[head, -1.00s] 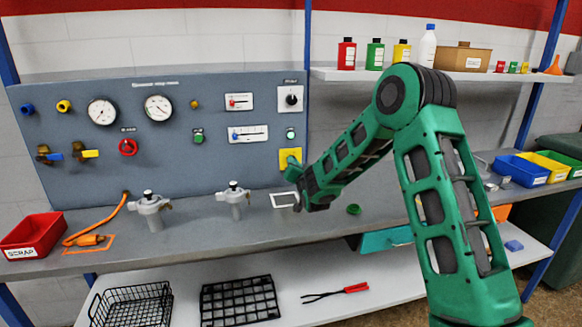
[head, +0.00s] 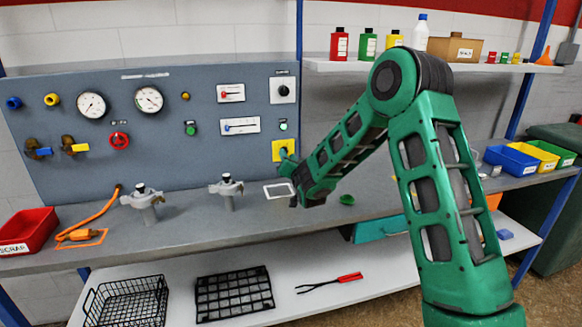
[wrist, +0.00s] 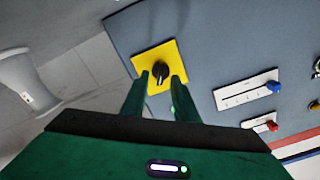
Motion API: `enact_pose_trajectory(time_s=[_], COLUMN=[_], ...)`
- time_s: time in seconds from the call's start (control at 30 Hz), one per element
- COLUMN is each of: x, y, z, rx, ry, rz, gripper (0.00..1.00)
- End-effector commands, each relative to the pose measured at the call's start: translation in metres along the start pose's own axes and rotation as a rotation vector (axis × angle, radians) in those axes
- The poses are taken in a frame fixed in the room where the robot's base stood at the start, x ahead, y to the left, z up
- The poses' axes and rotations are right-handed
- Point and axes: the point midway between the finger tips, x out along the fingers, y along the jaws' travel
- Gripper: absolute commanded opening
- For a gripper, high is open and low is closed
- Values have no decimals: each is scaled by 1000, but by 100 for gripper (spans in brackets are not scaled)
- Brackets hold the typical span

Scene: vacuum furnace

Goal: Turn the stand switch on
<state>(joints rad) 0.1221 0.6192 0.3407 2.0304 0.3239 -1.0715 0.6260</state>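A yellow square plate (head: 278,147) with a black rotary knob sits low on the right side of the grey panel; I take it for the stand switch, though no label on it is readable. In the wrist view the black knob (wrist: 161,71) stands out from the yellow plate (wrist: 174,51). My gripper (wrist: 161,82) is open, with one green finger on each side of the knob. I cannot tell whether the fingers touch it. In the head view my gripper (head: 287,158) is at the plate and hides the knob.
Two clamp-like grey fittings (head: 227,190) stand on the bench to the left. A green cap (head: 347,199) lies on the bench at right.

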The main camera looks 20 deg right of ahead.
Motion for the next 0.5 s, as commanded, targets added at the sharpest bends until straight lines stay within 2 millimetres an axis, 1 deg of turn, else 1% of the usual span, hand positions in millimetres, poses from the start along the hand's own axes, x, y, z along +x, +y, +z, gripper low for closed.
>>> enact_pose_trajectory(time_s=[0.1,0.3,0.5], x=[-24,-62,-78], y=[0,1,1], z=[0,0,0], rx=[-2,-3,0], ry=[-2,-4,-2], rz=[0,-1,0], gripper=[27,27,27])
